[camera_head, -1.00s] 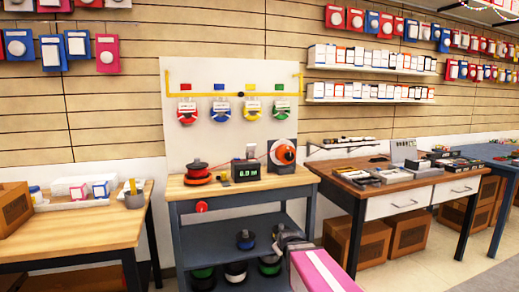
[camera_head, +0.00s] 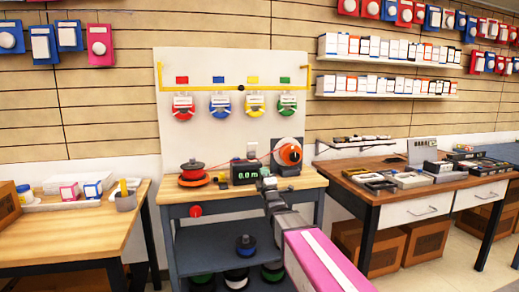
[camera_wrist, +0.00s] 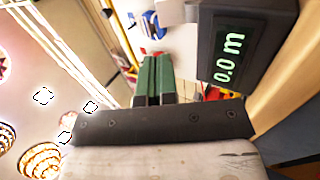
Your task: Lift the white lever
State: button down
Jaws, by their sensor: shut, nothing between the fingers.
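The black meter box (camera_head: 244,172) with a green "0.0 m" display stands on the workbench. A small white piece (camera_head: 251,149) rises at its top and looks like the white lever. In the wrist view the box (camera_wrist: 232,50) is large at upper right, tilted, with a pale block (camera_wrist: 178,11) beside its top edge. My gripper (camera_head: 267,176) is shut and empty, just in front of and to the right of the box. Its green fingers (camera_wrist: 154,75) are together in the wrist view, left of the display. Whether they touch anything is unclear.
A red spool (camera_head: 193,174) stands left of the box and an orange reel (camera_head: 289,154) right of it. A thin red line runs between them. Coloured spools (camera_head: 232,104) hang on the white back panel (camera_head: 190,60). The wooden bench top (camera_head: 215,192) has some bare room in front.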

aim_at(256, 144)
jog(key=shift+r, duration=0.15)
jog(key=x, duration=1.4)
jog(key=shift+s+r, duration=0.1)
jog(key=shift+r, duration=0.05)
jog(key=shift+r, duration=0.1)
